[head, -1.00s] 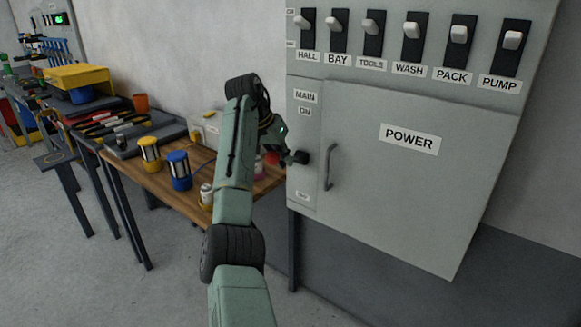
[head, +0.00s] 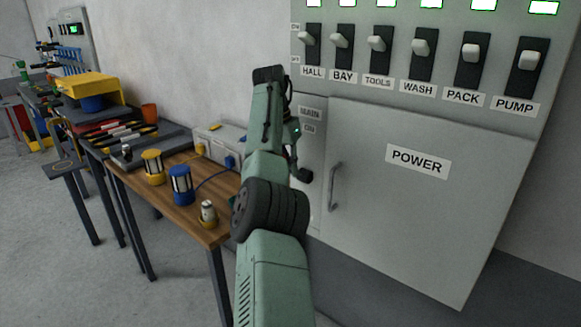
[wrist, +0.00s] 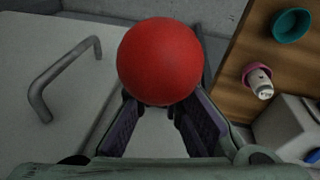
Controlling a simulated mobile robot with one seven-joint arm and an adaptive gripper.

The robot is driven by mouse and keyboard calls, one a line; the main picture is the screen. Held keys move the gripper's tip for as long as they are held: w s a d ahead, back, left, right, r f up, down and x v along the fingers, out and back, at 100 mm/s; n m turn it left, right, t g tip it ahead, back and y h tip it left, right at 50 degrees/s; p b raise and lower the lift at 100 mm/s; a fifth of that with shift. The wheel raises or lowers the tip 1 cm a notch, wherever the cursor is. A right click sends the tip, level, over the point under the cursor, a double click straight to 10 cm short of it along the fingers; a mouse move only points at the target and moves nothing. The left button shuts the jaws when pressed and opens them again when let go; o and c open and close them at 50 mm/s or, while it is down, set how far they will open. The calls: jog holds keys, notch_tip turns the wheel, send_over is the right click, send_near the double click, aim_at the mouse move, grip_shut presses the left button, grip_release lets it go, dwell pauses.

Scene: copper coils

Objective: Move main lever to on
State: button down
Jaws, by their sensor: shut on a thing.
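The main lever's red ball knob (wrist: 160,62) fills the upper middle of the wrist view. My gripper (wrist: 156,110) is shut just below the ball in that picture, apparently on the lever; the contact is partly hidden behind the ball. The red knob and lever are hidden behind my arm there, so I cannot read the lever's exact position.
The POWER door (head: 400,220) has a handle (head: 335,186) close to the right of my gripper. A row of labelled switches (head: 421,50) is above, with green lights over several. A wooden workbench (head: 190,212) with lanterns stands at the left.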

jog(key=shift+d, duration=0.1)
jog(key=c, duration=1.7)
grip_release()
jog(key=shift+f, duration=0.15)
